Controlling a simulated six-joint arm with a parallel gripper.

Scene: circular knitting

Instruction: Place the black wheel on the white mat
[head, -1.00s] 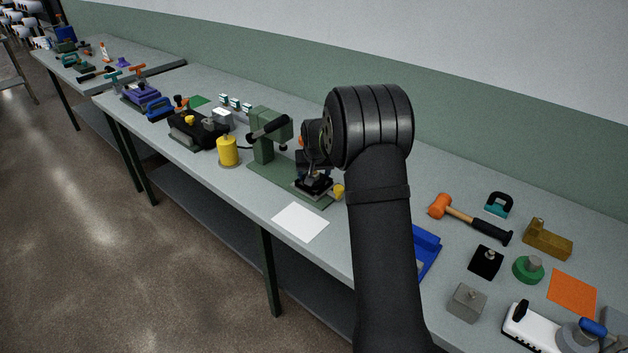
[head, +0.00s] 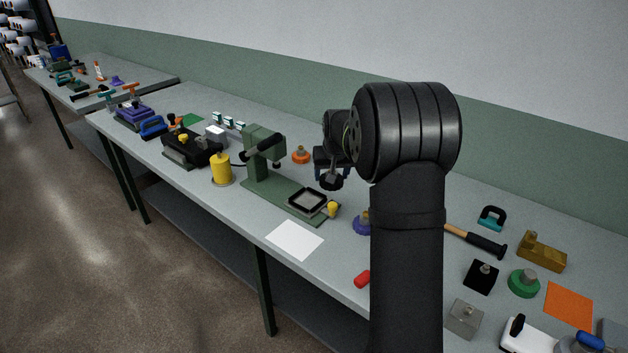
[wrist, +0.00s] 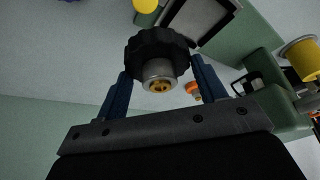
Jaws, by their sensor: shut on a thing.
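The black wheel (head: 331,182) is held in my gripper (head: 331,172), above the bench and to the right of the green press. In the wrist view the wheel (wrist: 152,52) has a scalloped black rim and a grey hub with a brass centre, and sits between the two blue fingers of my gripper (wrist: 162,82). The white mat (head: 294,240) lies flat and bare near the bench's front edge, in front of the press and lower left of the wheel. The mat is not clearly visible in the wrist view.
The green press (head: 262,155) stands behind the mat, with an empty black square frame (head: 307,200) on its base and a yellow knob (head: 333,209) beside it. A yellow cylinder (head: 221,168) stands left. A red piece (head: 362,279) lies right of the mat.

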